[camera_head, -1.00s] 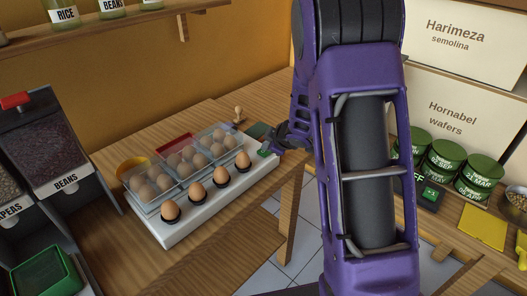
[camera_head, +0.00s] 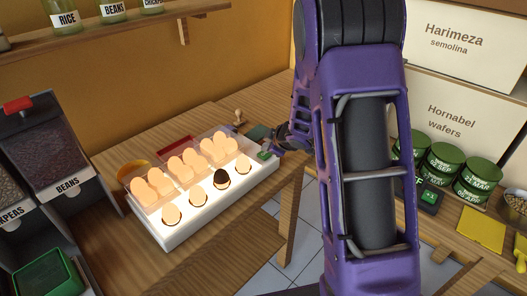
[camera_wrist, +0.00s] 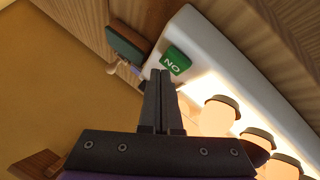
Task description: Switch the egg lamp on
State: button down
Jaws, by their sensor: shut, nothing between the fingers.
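The egg lamp (camera_head: 225,205) is a long white box on the wooden bench, and its top glows. Eggs stand in a front row and in clear trays behind; most glow pale orange, while one front-row egg (camera_head: 222,179) looks dark. The green switch (camera_head: 264,155) is at the lamp's right end; in the wrist view the switch (camera_wrist: 175,60) shows ON upside down. My gripper (camera_wrist: 161,75) is shut and empty, its tips just short of the switch in that view; contact cannot be told. In the head view my arm partly hides it.
Bean bins (camera_head: 60,150) and a green tray (camera_head: 48,272) stand left of the lamp. A small wooden stamp (camera_head: 239,116) and a dark green pad (camera_head: 258,131) are behind its right end. Green tins (camera_head: 445,160) stand on the right-hand bench.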

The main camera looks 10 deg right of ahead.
aim_at(267, 155)
jog(key=shift+r, duration=0.15)
notch_tip(267, 155, up, 6)
jog(key=p, duration=0.5)
dwell(0.6)
